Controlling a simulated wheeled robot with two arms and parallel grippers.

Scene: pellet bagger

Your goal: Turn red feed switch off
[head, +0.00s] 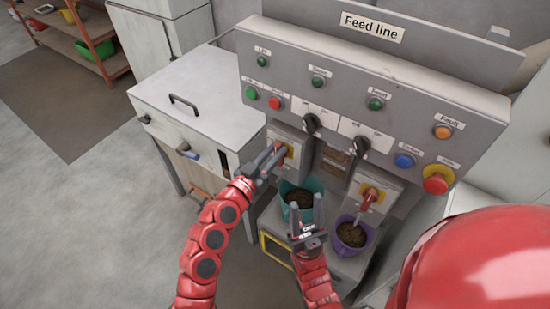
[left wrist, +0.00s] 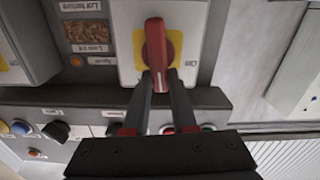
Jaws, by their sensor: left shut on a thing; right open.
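The left red switch (head: 281,152) sits on a yellow plate on the grey panel. My left gripper (head: 271,160) is shut on its handle. In the left wrist view the red handle (left wrist: 156,45) stands upright in the picture, its lower end between the fingertips (left wrist: 160,78). Small labels flank the plate, too small to read surely. A second red switch (head: 368,196) on a yellow plate is at the right, untouched, its handle pointing down. My right gripper (head: 306,208) is open and empty, in front of the teal and purple buckets.
A teal bucket (head: 287,188) and a purple bucket (head: 348,251), both holding brown pellets, stand below the switches. The panel carries black knobs (head: 311,123), several coloured buttons and a red emergency button (head: 435,183).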

